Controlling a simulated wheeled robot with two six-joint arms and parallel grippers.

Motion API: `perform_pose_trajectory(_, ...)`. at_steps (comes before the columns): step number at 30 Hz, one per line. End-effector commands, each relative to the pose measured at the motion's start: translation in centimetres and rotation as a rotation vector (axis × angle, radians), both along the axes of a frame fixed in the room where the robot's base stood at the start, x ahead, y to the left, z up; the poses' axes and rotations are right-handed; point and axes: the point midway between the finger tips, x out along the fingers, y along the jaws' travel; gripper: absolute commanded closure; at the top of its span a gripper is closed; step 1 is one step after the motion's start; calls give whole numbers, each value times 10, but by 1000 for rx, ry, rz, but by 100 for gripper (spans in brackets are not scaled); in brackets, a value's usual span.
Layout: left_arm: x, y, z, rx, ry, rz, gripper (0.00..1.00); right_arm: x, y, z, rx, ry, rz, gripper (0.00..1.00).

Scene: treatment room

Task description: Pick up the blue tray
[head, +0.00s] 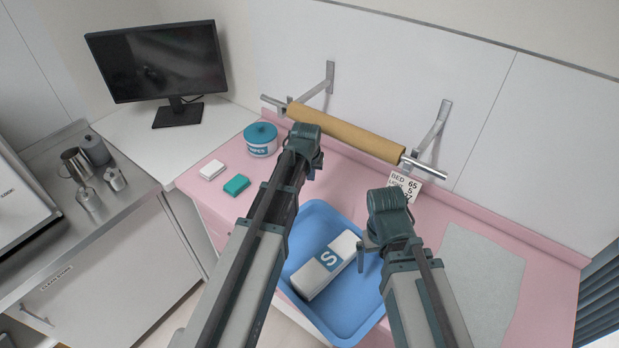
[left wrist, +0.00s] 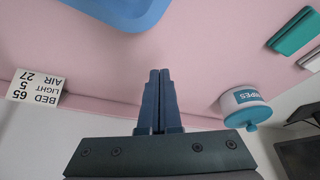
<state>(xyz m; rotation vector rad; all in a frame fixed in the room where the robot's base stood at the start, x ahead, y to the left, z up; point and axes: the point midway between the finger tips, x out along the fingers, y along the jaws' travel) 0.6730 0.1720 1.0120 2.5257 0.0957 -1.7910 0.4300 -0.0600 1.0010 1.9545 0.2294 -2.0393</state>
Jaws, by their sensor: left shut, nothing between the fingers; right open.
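The blue tray (head: 352,312) lies on the pink counter, between and partly behind my two arms. A white box marked S (head: 322,267) lies in it. The tray's rim also shows at the top of the left wrist view (left wrist: 122,14). My left gripper (head: 314,165) is above the counter beyond the tray's far edge; in the left wrist view its fingers (left wrist: 158,100) are shut with nothing between them, apart from the tray. My right gripper (head: 368,248) is open near the tray's right side, over or beside it; contact cannot be told. My arms hide parts of the tray's sides.
A wipes tub (head: 260,140), a white block (head: 212,170) and a green block (head: 236,185) stand left on the counter. A paper roll (head: 345,132) hangs on the wall behind. A small sign (head: 404,186) stands at the back. A grey mat (head: 480,285) lies right.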

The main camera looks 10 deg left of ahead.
Motion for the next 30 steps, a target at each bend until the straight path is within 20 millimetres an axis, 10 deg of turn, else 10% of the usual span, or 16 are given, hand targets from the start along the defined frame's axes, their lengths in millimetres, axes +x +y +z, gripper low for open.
perform_pose_trajectory(14, 25, 2, -74, 0, 0, 0, 100, 0, 0, -74, 0, 0, -1, 0)
perform_pose_trajectory(20, -13, -1, -65, 0, 0, -1, 100, 0, 0, -65, 0, 0, -1, 0)
perform_pose_trajectory(30, -17, -1, -65, 0, 0, -1, 100, 0, 0, -65, 0, 0, -1, 0)
